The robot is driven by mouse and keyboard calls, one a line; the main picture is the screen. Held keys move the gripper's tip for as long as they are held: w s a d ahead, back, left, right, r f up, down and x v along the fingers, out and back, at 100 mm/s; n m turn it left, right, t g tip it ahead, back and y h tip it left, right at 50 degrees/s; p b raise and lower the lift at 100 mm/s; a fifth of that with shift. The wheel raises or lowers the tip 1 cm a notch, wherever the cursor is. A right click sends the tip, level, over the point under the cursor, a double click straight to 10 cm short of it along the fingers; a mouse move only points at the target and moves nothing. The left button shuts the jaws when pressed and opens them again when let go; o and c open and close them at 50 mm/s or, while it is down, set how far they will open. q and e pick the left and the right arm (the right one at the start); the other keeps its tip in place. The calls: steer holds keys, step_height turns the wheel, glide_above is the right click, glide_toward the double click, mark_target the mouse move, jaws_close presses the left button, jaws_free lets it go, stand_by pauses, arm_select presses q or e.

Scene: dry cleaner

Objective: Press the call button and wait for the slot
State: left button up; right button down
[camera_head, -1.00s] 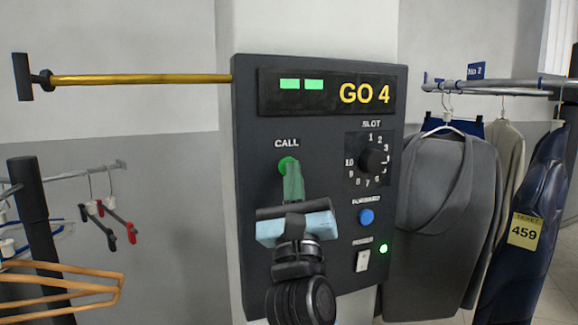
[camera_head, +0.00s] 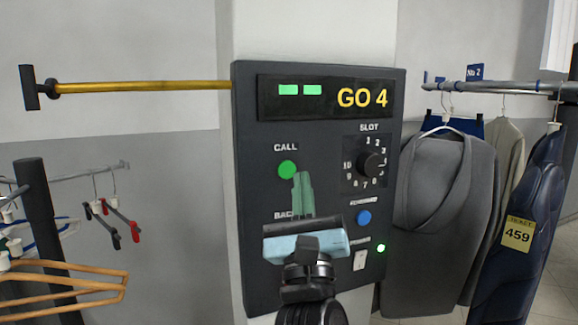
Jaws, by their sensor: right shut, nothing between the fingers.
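The green call button (camera_head: 287,169) sits under the label CALL on the dark control panel (camera_head: 262,255), and all of it shows. My left gripper is not in view.
A blue button (camera_head: 364,217), a lit green lamp (camera_head: 381,248) and a white switch (camera_head: 360,261) are on the panel. A yellow bar (camera_head: 140,86) extends left. Garments, including a grey jacket (camera_head: 435,220), hang at right; hangers (camera_head: 65,280) hang at left.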

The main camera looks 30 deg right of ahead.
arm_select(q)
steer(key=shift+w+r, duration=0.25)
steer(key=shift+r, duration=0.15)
arm_select(e)
steer(key=shift+s+a, duration=0.25)
steer(key=shift+s, duration=0.65)
